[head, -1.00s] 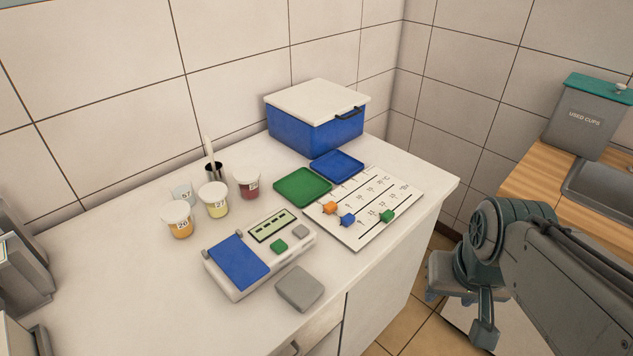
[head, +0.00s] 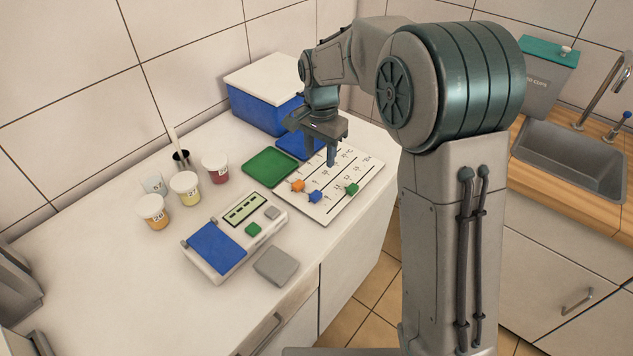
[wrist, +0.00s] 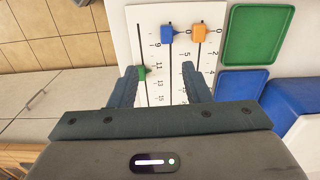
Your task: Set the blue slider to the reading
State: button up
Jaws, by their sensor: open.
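The blue slider (head: 315,196) sits near the front end of its track on the white slider board (head: 338,203), between the orange slider (head: 298,186) and the green slider (head: 351,188). In the wrist view the blue slider (wrist: 167,33) is beside the 0 end of its scale. My gripper (head: 331,153) is above the far part of the board, pointing down. In the wrist view its two fingers (wrist: 160,88) are apart, with bare board between them; the blue slider is beyond the fingertips. The device with a display (head: 243,208) stands to the left; its reading is too small to tell.
A green tray (head: 270,167) and a blue tray (head: 292,147) lie by the board, with a lidded blue box (head: 262,108) behind. Several cups, including a red one (head: 215,171), stand at the left. A grey block (head: 276,266) lies near the counter's front edge.

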aim_at(316, 194)
jog(key=f+p, duration=0.1)
jog(key=f, duration=0.8)
jog(key=w+a+f+p, duration=0.1)
jog(key=f, duration=0.4)
jog(key=shift+f+p, duration=0.25)
jog(key=shift+p, duration=0.1)
jog(key=shift+s, duration=0.1)
grip_shut()
